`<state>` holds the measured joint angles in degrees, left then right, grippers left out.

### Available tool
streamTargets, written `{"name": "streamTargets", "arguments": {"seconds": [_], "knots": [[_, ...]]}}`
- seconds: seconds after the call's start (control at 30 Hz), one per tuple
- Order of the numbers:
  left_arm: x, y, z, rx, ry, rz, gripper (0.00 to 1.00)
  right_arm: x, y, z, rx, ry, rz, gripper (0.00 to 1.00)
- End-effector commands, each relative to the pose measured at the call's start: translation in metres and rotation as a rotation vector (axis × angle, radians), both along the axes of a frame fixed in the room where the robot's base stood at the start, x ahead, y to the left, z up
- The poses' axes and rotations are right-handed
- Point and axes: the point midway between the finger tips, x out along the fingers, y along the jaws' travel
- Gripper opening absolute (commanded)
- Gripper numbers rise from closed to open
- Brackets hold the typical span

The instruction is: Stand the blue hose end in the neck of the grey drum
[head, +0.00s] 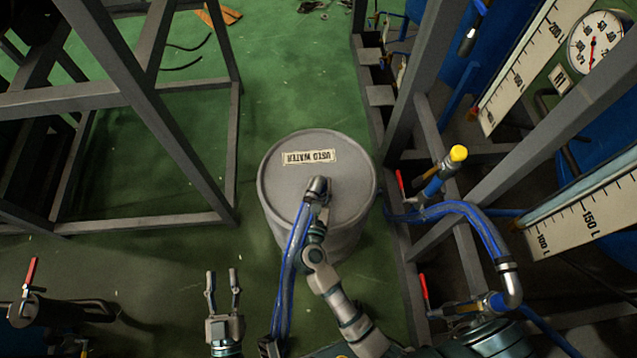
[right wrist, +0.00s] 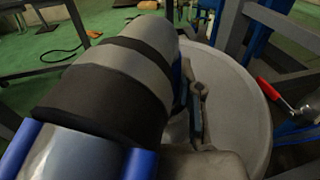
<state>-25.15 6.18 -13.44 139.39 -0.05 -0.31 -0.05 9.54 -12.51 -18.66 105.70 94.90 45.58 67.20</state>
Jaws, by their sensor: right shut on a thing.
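The blue hose (head: 292,250) rises from the lower edge to a metal hose end (head: 318,184) over the near middle of the lid. My right gripper (head: 321,197) is shut on the hose end. In the right wrist view the grey-and-black hose end (right wrist: 120,80) fills the left and middle, with the drum lid (right wrist: 235,95) behind. The drum neck is not visible; I cannot tell if the hose end touches it. My left gripper (head: 223,282) is open and empty, left of the drum.
A grey steel frame (head: 150,110) stands to the left. To the right, frame posts, pipes, a yellow-tipped valve (head: 457,154) and red-handled valves (head: 400,182) stand close to the drum. A gauge (head: 595,42) is at the upper right. Green floor (head: 290,70) is clear behind the drum.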

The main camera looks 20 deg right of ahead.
Motion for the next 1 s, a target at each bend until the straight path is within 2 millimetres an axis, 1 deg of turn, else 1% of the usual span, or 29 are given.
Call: {"name": "streamTargets", "arguments": {"seconds": [0.43, 0.47, 0.5, 0.57, 0.9, 1.0], "knots": [[-0.001, 0.0, -0.012, 0.0, 0.013, 0.0, 0.4, 0.0, 0.0, -0.009, 0.0, -0.001, 0.0, 0.0], [0.0, 0.0, -0.011, 0.0, 0.013, 0.0, 0.4, 0.0, 0.0, -0.009, 0.0, -0.001, 0.0, 0.4], [0.0, 0.0, -0.011, 0.0, 0.012, 0.0, 0.4, 0.0, 0.0, -0.009, 0.0, -0.001, 0.001, 0.5], [0.0, 0.0, -0.011, 0.0, 0.012, 0.0, 0.4, 0.0, 0.0, -0.009, 0.0, 0.0, 0.0, 0.65], [0.0, 0.0, -0.011, 0.0, 0.012, 0.0, 0.4, -0.001, 0.0, -0.012, 0.001, 0.006, -0.001, 0.65], [0.0, 0.0, -0.011, 0.0, 0.013, 0.0, 0.4, -0.005, 0.003, -0.012, 0.001, 0.008, 0.0, 0.65]]}}
